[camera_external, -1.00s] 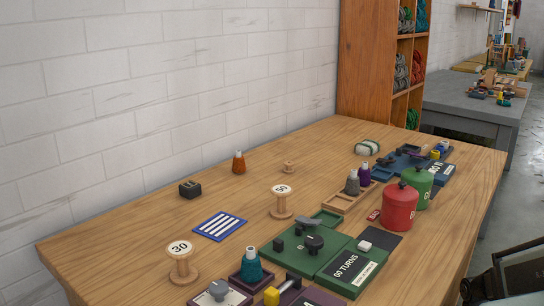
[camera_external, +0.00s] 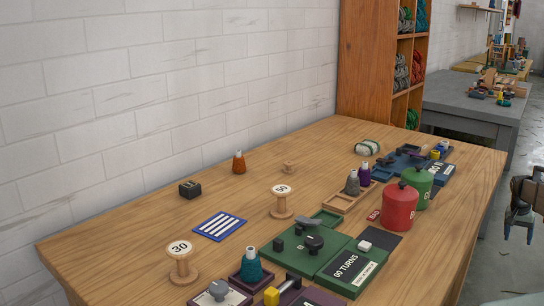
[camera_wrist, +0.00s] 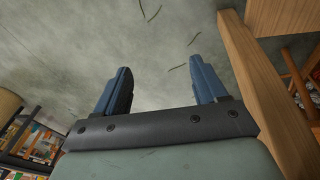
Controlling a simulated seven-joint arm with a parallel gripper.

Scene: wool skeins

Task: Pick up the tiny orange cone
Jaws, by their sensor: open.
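The tiny orange cone (camera_external: 239,163) stands upright near the back of the wooden table, close to the white wall, with a pale tip. My gripper (camera_external: 519,232) is at the far right edge of the external view, off the table's right side and far from the cone. In the wrist view my gripper (camera_wrist: 158,88) shows two blue fingers spread apart with nothing between them. The wrist view shows grey floor beyond the fingers, and the cone is not in it.
A black block (camera_external: 190,189), a striped blue card (camera_external: 219,226) and wooden spools (camera_external: 281,203) stand around the cone. Red (camera_external: 399,208) and green canisters (camera_external: 417,183) stand along the right side. A green board (camera_external: 318,250) lies in front. Bare wood surrounds the cone.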

